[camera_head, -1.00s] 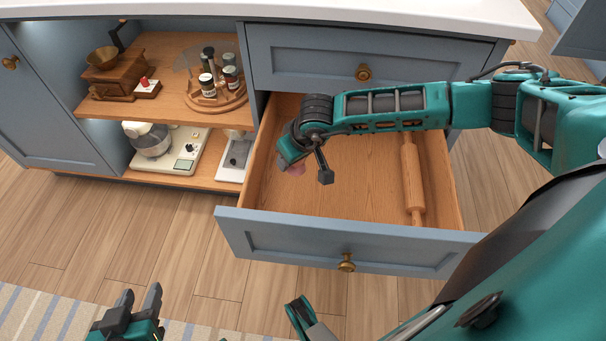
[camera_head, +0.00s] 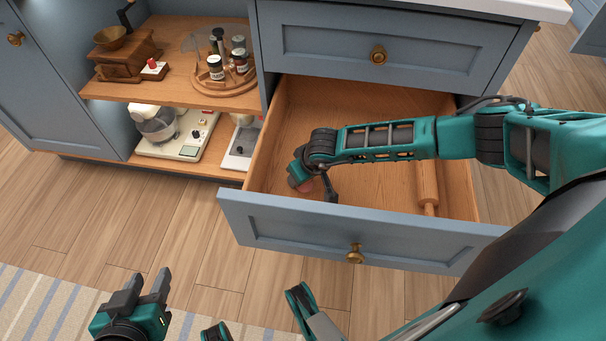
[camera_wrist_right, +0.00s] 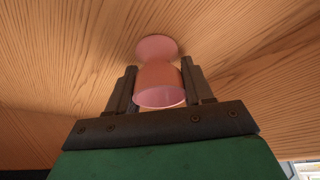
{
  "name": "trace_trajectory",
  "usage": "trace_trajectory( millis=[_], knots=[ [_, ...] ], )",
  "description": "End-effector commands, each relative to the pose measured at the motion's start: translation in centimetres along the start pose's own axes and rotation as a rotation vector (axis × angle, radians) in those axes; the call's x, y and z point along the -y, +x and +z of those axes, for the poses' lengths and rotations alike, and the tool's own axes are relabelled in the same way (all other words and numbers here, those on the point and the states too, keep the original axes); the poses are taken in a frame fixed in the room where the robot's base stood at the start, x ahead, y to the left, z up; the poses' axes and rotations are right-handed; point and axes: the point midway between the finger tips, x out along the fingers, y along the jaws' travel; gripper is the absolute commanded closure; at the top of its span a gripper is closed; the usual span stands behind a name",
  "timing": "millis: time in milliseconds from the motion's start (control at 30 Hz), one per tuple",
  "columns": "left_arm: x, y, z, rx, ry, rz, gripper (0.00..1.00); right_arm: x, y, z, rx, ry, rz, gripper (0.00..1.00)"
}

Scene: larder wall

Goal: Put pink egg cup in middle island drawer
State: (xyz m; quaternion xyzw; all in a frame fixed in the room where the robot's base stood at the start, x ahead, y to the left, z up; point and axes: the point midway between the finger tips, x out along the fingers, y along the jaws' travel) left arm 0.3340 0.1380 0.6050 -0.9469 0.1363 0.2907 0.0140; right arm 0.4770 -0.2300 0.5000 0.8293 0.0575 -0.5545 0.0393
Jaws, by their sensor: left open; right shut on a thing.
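The pink egg cup (camera_wrist_right: 160,80) is between the fingers of my right gripper (camera_wrist_right: 160,88) in the right wrist view, with its round foot against or close to the wooden drawer bottom. In the head view only a small pink part of the cup (camera_head: 306,185) shows beside my right gripper (camera_head: 312,188), low inside the open drawer near its front left. The rest is hidden by my wrist. The open middle island drawer (camera_head: 350,232) has a blue front. My left gripper (camera_head: 146,285) is open and empty over the floor at the lower left.
A rolling pin (camera_head: 428,185) lies along the drawer's right side. A closed drawer (camera_head: 390,45) is above. Open shelves (camera_head: 185,88) at the left hold a grinder, jars on a turntable, a mixer and scales. The drawer's middle is clear beneath my right arm.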

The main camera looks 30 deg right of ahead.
Motion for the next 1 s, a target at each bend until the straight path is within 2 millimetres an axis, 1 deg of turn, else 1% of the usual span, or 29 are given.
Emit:
trace_trajectory(
  millis=[167,200,433,667,767,867,1000],
  knots=[
    [0.0,0.2,0.2,-0.005,0.002,0.001,0.57,0.0,0.4,0.1,-0.001,0.0,0.0,0.82],
    [0.0,0.1,0.0,-0.004,0.002,0.001,0.57,0.0,0.2,0.1,0.0,0.0,0.0,0.45],
    [0.0,0.1,0.0,-0.004,0.004,0.001,0.57,0.0,0.2,0.1,0.0,0.001,0.0,0.24],
    [0.1,0.1,-0.1,-0.004,0.005,0.0,0.57,0.0,0.1,0.1,0.0,0.001,0.0,0.24],
    [0.1,-0.1,-0.4,-0.003,0.006,-0.001,0.57,0.0,-0.3,-0.1,0.0,0.001,0.0,0.24],
    [0.1,-0.4,-0.6,-0.002,0.007,-0.003,0.57,-0.1,-1.7,-0.2,-0.001,-0.001,0.0,0.24],
    [0.5,-0.8,-1.2,-0.008,0.01,-0.012,0.57,-0.1,-4.6,-0.2,-0.001,-0.001,0.0,0.24]
  ],
)
